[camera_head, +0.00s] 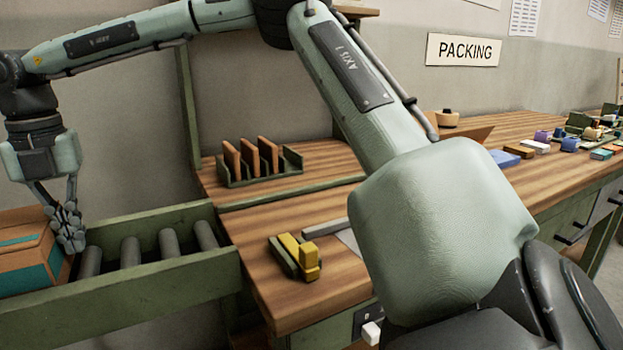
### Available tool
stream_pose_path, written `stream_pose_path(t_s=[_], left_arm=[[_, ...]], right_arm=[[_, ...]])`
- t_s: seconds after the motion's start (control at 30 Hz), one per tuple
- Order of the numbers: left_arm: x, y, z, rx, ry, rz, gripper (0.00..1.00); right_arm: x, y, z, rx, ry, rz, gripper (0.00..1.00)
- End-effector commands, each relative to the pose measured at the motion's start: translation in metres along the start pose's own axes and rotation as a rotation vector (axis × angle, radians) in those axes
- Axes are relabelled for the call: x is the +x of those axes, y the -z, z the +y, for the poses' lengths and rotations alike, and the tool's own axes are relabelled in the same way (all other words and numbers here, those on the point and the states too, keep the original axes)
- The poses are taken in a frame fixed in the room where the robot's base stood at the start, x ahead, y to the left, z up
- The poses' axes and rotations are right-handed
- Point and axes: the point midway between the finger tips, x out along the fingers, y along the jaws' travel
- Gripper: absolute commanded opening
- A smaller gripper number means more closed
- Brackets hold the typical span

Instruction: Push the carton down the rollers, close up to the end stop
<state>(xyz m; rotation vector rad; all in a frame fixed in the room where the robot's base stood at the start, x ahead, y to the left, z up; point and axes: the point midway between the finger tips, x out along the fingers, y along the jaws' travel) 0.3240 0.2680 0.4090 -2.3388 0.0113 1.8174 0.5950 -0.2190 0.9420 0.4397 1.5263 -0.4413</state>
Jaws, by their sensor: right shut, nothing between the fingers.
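The carton (25,248), brown with teal tape bands, sits on the roller track at the far left and is cut off by the picture's edge. My right gripper (70,240) points down with its fingers shut and empty. The fingers are at the carton's right end, seemingly against it; exact contact is hard to tell. Bare grey rollers (130,252) lie to the right of the gripper, between green side rails (140,297). I cannot make out the end stop. My left gripper is not in view.
A wooden workbench (265,240) adjoins the track on the right. It holds a green rack (260,167) with brown panels and yellow blocks (297,255). Several small items stand farther along the bench. My right arm spans the middle of the view.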

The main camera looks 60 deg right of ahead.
Motion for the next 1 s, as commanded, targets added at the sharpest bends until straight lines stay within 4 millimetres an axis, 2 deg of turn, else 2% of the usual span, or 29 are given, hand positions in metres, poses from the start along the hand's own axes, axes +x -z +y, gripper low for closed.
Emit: stream_pose_path(t_s=[0.07, 0.2, 0.73, 1.0], left_arm=[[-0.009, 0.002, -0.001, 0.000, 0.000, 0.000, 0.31], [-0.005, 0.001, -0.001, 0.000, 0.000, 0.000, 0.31], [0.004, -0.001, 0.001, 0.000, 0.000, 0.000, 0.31], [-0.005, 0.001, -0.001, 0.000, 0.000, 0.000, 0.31]], right_arm=[[-0.002, 0.000, 0.009, 0.000, -0.002, 0.004, 0.00], [0.001, -0.001, 0.009, 0.002, -0.001, -0.001, 0.00], [0.000, 0.000, -0.015, 0.002, -0.001, -0.001, 0.00], [-0.022, -0.001, -0.015, 0.002, 0.000, -0.002, 0.00]])
